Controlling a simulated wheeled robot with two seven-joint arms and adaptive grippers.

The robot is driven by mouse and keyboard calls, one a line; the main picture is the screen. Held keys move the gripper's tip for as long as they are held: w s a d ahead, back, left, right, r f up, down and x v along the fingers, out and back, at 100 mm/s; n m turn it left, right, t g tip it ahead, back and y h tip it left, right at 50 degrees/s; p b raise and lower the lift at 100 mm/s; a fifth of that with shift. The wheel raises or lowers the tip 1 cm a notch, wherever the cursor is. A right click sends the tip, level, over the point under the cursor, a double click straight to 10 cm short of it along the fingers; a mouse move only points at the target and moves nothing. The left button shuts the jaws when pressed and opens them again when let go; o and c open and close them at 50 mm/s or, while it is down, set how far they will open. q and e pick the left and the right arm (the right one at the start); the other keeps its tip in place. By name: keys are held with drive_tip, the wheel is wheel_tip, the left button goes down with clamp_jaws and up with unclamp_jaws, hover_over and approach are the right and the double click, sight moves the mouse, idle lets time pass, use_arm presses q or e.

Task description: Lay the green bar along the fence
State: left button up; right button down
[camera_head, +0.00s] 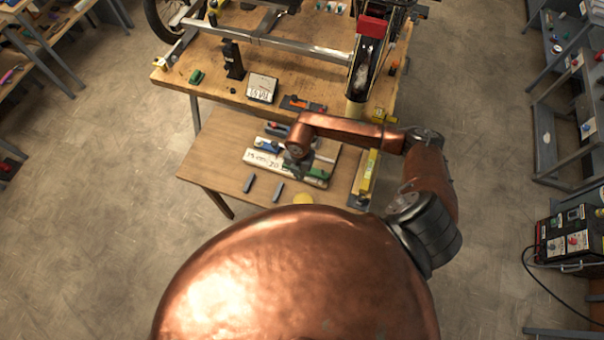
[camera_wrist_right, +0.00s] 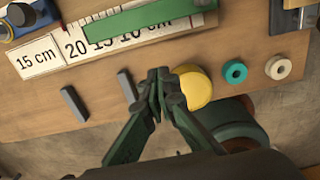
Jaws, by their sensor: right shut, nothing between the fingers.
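The green bar (camera_wrist_right: 140,18) lies over the pale strip with printed numbers (camera_wrist_right: 75,46) in the right wrist view. It runs roughly parallel to the strip and partly covers its numbers. In the head view the green bar (camera_head: 319,173) shows at the strip's right part, partly hidden by my arm. I cannot tell for sure which part is the fence. My right gripper (camera_wrist_right: 159,76) is shut and empty, apart from the bar, on the near side of the strip. In the head view the right gripper (camera_head: 301,168) hangs over the small table. My left gripper is not in view.
Two grey blocks (camera_wrist_right: 73,103) (camera_wrist_right: 126,85), a yellow disc (camera_wrist_right: 195,89), a teal ring (camera_wrist_right: 235,71) and a white ring (camera_wrist_right: 278,67) lie near the table's front edge. A "15 cm" card (camera_wrist_right: 37,57) lies left. A yellow level (camera_head: 367,172) stands right. The trike bench (camera_head: 310,85) is behind.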

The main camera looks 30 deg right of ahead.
wheel_tip(320, 180, down, 7)
drive_tip(key=shift+f+p, duration=0.15)
drive_tip(key=shift+p, duration=0.15)
drive_tip(key=shift+w+d+f+p, duration=0.2)
drive_tip(key=shift+w+d, duration=0.3)
drive_tip(key=shift+d, duration=0.1)
drive_tip(key=shift+w+d+f+p, duration=0.15)
drive_tip(key=shift+w+d, duration=0.3)
drive_tip(key=shift+d, duration=0.1)
drive_tip(key=shift+w+d, duration=0.35)
drive_tip(key=shift+d, duration=0.05)
drive_tip(key=w+d+b, duration=0.1)
drive_tip(key=w+d, duration=0.1)
drive_tip(key=w+d+b, duration=0.1)
drive_tip(key=d, duration=0.1)
drive_tip(key=shift+w+d+f+b, duration=0.15)
drive_tip(key=shift+w+d+b, duration=0.15)
drive_tip(key=shift+w, duration=0.2)
drive_tip(key=shift+r, duration=0.2)
